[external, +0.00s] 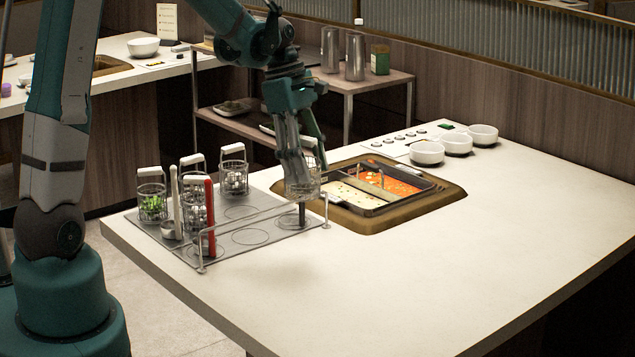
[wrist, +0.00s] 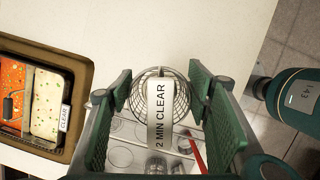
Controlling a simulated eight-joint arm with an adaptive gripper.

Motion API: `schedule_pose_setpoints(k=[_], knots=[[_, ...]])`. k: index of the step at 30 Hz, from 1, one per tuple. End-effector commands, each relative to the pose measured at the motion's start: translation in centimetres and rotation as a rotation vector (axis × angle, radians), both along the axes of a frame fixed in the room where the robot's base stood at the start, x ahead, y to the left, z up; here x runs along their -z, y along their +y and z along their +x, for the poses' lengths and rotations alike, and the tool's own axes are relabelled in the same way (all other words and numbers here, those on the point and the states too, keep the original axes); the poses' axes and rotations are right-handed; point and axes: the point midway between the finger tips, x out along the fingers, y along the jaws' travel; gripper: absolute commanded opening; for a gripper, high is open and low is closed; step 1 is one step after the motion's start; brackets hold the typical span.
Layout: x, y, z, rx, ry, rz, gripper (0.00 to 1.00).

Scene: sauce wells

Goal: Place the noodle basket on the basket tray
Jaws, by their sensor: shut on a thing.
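The noodle basket (external: 302,190) is a wire mesh basket with a white handle. In the wrist view its handle (wrist: 160,118) reads "2 MIN CLEAR", with the round mesh around and behind it. My gripper (external: 298,168) is shut on this basket, one finger on each side of the handle in the wrist view. The basket tray (external: 245,258) is a grey plate marked with circles, at the left of the counter. The held basket is over or beside its right end, near the pot. The gripper partly hides the basket, and I cannot tell whether its bottom touches the tray.
Several other baskets (external: 152,200) and a red-handled tool (external: 209,215) stand on the tray, with some circles empty. A low metal rail (external: 262,217) runs along it. The two-part soup pot (external: 360,197) is to the right. White bowls (external: 427,153) sit farther back.

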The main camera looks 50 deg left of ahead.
Motion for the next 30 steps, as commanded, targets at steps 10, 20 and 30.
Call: schedule_pose_setpoints(k=[10,20,30], knots=[[0.1,10.1,3.5,-0.168,0.001,0.0,0.32],[0.6,20.2,5.4,-0.326,0.0,-0.001,0.32],[1.2,29.3,5.7,-0.461,0.0,-0.003,0.32]])
